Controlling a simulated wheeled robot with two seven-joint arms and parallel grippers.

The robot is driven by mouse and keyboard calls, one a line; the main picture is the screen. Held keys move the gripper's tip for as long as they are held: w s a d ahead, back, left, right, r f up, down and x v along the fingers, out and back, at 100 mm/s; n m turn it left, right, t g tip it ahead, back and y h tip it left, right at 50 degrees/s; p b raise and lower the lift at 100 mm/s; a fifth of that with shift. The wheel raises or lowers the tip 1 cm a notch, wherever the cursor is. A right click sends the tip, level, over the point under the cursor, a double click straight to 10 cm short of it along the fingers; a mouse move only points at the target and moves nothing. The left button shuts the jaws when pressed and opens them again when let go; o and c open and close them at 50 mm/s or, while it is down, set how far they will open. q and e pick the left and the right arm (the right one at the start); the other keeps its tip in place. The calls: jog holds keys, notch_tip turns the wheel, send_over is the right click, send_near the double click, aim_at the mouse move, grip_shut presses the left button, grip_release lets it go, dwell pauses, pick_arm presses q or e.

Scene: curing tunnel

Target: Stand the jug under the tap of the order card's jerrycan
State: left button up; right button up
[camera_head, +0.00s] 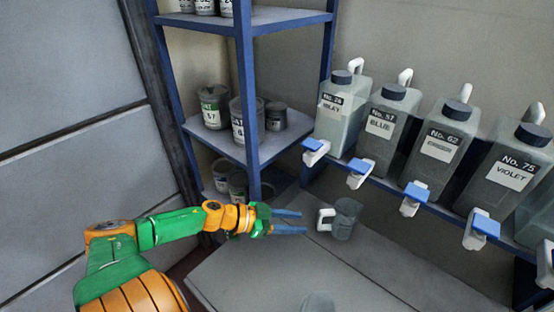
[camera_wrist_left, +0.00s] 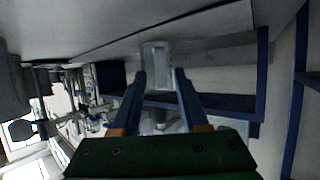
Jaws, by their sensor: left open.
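The jug (camera_head: 345,222) is a small grey-green vessel with a pale handle (camera_head: 325,219) facing left; it stands upright on the grey tabletop. My left gripper (camera_head: 304,222) is open and empty just left of the handle. In the left wrist view, a pale upright shape, likely the jug (camera_wrist_left: 157,54), shows beyond the open fingers (camera_wrist_left: 160,72). Jerrycans with blue-levered taps stand on a rack: a first (camera_head: 342,113) with a hard-to-read label, BLUE No. 57 (camera_head: 387,123), No. 62 (camera_head: 440,145) and VIOLET No. 75 (camera_head: 512,170). No order card shows. My right gripper is out of view.
A blue-framed shelf (camera_head: 246,90) with paint cans (camera_head: 214,107) stands behind my left gripper. The taps (camera_head: 362,173) overhang the rack's front edge. The tabletop (camera_head: 260,275) in front of the jug is mostly clear; a blurred grey shape (camera_head: 318,302) sits at the bottom.

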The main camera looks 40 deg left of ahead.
pick_arm(q)
jog(key=p+v, duration=0.2)
jog(key=v, duration=0.5)
jog(key=shift+s+a, duration=0.1)
